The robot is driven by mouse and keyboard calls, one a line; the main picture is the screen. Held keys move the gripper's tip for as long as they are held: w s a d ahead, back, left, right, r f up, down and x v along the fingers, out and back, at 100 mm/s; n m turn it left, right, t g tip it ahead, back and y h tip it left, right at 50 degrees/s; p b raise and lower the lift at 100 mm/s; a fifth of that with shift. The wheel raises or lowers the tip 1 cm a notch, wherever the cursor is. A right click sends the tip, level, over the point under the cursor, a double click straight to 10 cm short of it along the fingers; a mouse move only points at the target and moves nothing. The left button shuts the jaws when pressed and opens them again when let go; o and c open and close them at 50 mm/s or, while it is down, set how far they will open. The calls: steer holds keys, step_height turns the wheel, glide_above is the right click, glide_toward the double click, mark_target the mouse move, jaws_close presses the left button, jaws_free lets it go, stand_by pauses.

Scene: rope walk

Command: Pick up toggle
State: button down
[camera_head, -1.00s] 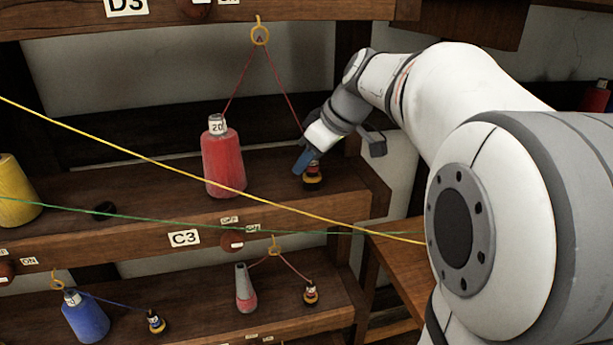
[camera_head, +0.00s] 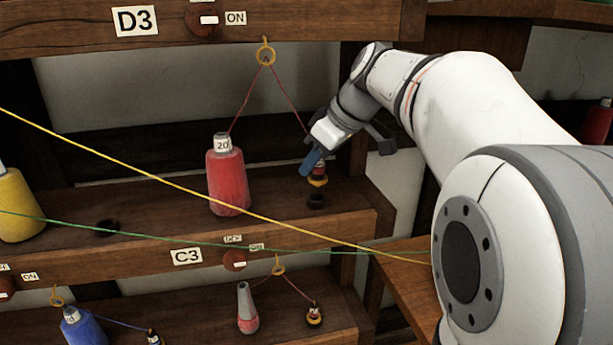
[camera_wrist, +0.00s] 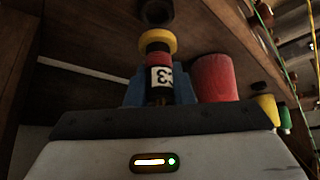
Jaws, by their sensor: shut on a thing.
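The toggle (camera_head: 318,180) is a small dark piece with a yellow flange, held just above a black ring seat (camera_head: 316,201) on the middle shelf. My gripper (camera_head: 313,164) has its blue fingers shut on it. In the wrist view the toggle (camera_wrist: 157,45) sits between the blue fingers, with a white label on its side that seems to read C3. A dark red cord (camera_head: 285,95) runs from the yellow ring (camera_head: 265,56) down to the toggle area; its lower end is hidden by my gripper.
A red weight (camera_head: 228,182) marked 20 stands left of my gripper on the same shelf (camera_head: 160,205). A yellow cord (camera_head: 180,187) and a green cord (camera_head: 150,236) cross in front. An empty black ring (camera_head: 107,228) lies further left. The D3 board (camera_head: 300,18) is above.

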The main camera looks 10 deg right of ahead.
steer(key=s+d+b, duration=0.3)
steer(key=s+d, duration=0.9)
steer(key=shift+s+d+f, duration=0.15)
steer(key=shift+s+d, duration=0.05)
steer(key=shift+s, duration=0.1)
